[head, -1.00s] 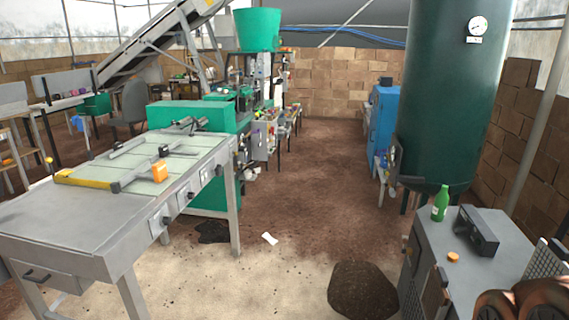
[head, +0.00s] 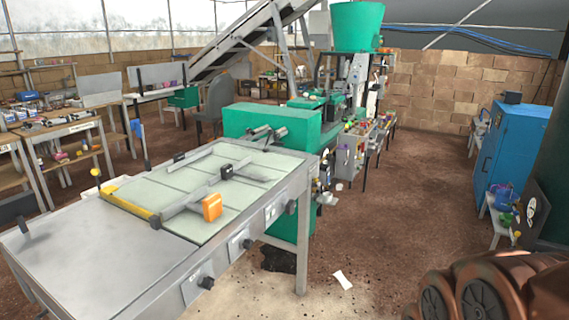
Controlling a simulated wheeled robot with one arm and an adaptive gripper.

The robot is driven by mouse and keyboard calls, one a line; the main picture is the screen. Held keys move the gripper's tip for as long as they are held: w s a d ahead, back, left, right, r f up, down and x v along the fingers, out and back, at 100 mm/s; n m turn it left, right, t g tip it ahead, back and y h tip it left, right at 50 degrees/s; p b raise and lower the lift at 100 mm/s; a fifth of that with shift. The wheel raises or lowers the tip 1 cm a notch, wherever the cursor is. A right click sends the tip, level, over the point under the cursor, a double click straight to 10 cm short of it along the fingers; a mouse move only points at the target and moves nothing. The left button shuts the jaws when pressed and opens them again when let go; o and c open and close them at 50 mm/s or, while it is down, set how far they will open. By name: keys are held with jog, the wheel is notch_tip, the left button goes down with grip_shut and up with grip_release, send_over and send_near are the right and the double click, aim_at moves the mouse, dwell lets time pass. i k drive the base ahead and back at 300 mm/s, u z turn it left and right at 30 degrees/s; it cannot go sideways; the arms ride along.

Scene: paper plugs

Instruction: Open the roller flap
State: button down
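A long grey metal machine table (head: 105,248) fills the left front. On it lies a pale green panelled surface (head: 200,172) with a yellow edge strip (head: 128,207), and a grey bar crosses it with an orange block (head: 212,206) at its near end. A green housing (head: 270,119) stands at the table's far end, with dark cylindrical parts on its near side. I cannot tell for certain which part is the roller flap or whether it is open. My gripper is not in view; only brown, rounded links of my arm show at the bottom right.
A blue cabinet (head: 510,150) stands at the right, with a small bench (head: 497,218) in front. A green machine with a bucket-like hopper (head: 356,27) stands behind the table. Cluttered benches line the left. The brown floor (head: 420,210) between table and cabinet is clear.

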aim_at(312, 170)
jog(key=u, duration=0.05)
jog(key=i, duration=0.1)
jog(key=k, duration=0.55)
jog(key=z, duration=0.6)
jog(key=i, duration=2.15)
jog(key=u, duration=1.45)
jog(key=i, duration=0.8)
jog(key=u, duration=0.1)
